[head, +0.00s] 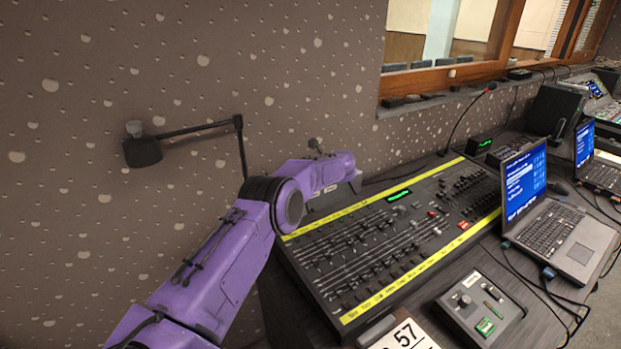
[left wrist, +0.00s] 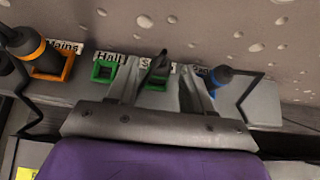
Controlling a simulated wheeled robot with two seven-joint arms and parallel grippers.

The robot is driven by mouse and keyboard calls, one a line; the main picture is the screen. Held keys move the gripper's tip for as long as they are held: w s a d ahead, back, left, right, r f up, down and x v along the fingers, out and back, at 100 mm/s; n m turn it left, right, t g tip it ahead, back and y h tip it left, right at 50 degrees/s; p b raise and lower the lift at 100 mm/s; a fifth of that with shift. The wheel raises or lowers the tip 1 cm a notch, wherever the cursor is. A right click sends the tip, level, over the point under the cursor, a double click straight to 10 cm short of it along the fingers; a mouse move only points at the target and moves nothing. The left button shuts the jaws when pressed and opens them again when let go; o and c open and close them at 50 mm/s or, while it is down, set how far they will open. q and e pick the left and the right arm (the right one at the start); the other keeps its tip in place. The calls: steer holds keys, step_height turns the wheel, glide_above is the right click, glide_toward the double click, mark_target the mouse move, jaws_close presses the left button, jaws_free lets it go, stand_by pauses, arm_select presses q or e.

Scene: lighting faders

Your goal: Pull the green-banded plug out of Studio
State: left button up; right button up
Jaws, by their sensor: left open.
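My left gripper (left wrist: 160,78) is open in the left wrist view, with one finger on each side of a black plug (left wrist: 156,64). The plug stands at a green-framed socket under a label starting with "S", partly covered by the plug and a finger. I cannot tell whether the fingers touch the plug, and its green band is not clear. To the left, the green-framed Hall socket (left wrist: 104,70) looks empty. In the head view my left arm reaches to the back of the console, and its fingers are hidden. My right gripper is not in view.
An orange-banded plug (left wrist: 24,42) is at the Mains socket and a blue-banded plug (left wrist: 217,75) is just right of my fingers. The fader console (head: 385,250) lies below my arm. A laptop (head: 555,230) and a small control box (head: 480,305) stand to the right.

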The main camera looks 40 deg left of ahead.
arm_select(q)
jaws_close()
steer(key=shift+r, duration=0.15)
steer(key=shift+r+p, duration=0.5)
steer(key=shift+r, duration=1.8)
